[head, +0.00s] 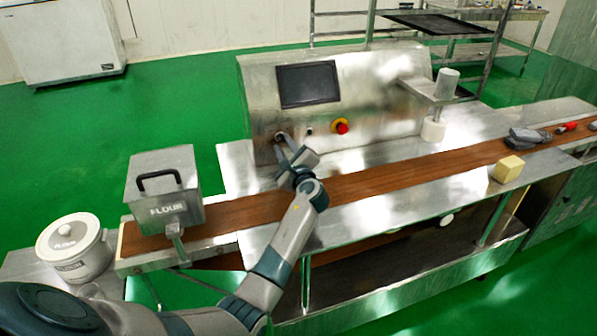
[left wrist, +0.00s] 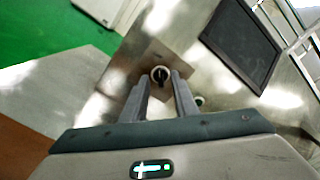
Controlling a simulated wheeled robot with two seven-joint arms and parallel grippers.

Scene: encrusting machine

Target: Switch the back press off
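The back press is a steel machine (head: 385,85) with a sloped front panel behind the brown conveyor. A black rotary switch (left wrist: 159,75) with a pale ring sits at the panel's lower left. In the head view the switch is largely covered by my left gripper (head: 284,146), which reaches up to the panel. In the left wrist view the left gripper (left wrist: 160,84) is open, with one fingertip on each side of the switch. I cannot tell whether the fingers touch it. The switch's pointer looks nearly upright in that tilted view. My right gripper is out of view.
A steel flour box (head: 163,200), a white flour pot (head: 73,249) and a yellow block (head: 508,169) stand along the conveyor (head: 400,172).

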